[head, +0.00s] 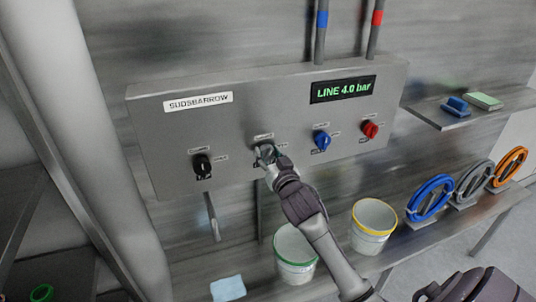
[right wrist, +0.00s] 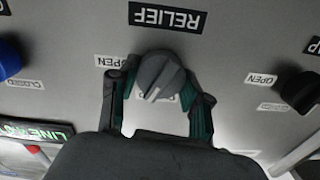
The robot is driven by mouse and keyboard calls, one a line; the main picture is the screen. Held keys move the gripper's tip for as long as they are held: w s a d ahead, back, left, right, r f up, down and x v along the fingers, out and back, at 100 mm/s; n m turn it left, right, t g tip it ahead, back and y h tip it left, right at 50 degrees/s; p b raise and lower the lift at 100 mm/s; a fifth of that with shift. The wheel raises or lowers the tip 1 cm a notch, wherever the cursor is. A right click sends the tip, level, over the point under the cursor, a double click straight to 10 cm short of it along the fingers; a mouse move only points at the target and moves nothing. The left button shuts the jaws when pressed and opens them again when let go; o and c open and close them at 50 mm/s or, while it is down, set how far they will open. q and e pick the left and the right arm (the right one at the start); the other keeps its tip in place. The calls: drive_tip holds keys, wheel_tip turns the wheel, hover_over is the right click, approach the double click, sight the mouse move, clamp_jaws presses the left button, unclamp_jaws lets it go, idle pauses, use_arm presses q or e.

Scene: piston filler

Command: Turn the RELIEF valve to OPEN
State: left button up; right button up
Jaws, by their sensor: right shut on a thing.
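The RELIEF valve is a grey knob (right wrist: 160,78) on the panel face. Its black RELIEF label (right wrist: 167,18) is above it in the right wrist view, and its OPEN label (right wrist: 110,61) is at its left. The knob's white pointer mark points down in that view, slightly left, away from the OPEN label. A pale label below the knob is mostly hidden. My right gripper (right wrist: 158,92) is shut on the knob, one finger on each side. In the head view my right gripper (head: 266,157) covers most of the knob. My left gripper is not in view.
On the same panel (head: 235,130) are a black knob (head: 202,167) to the left, and a blue knob (head: 321,139) and a red knob (head: 369,130) to the right. A display (head: 343,89) reads LINE 4.0 bar. Two buckets (head: 295,255) (head: 373,222) stand below.

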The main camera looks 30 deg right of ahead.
drive_tip(key=m, duration=0.3)
drive_tip(key=shift+p, duration=0.4)
drive_tip(key=m+p, duration=0.1)
drive_tip(key=m, duration=0.2)
drive_tip(key=shift+m, duration=0.3)
drive_tip(key=m+p, duration=0.1)
drive_tip(key=m, duration=0.2)
drive_tip(key=shift+d+p, duration=0.1)
drive_tip(key=shift+p, duration=0.25)
drive_tip(key=shift+f+m+p, duration=0.1)
drive_tip(key=shift+m+p, duration=0.4)
drive_tip(key=shift+m, duration=1.2)
drive_tip(key=o, duration=1.2)
drive_tip(key=shift+c, duration=0.2)
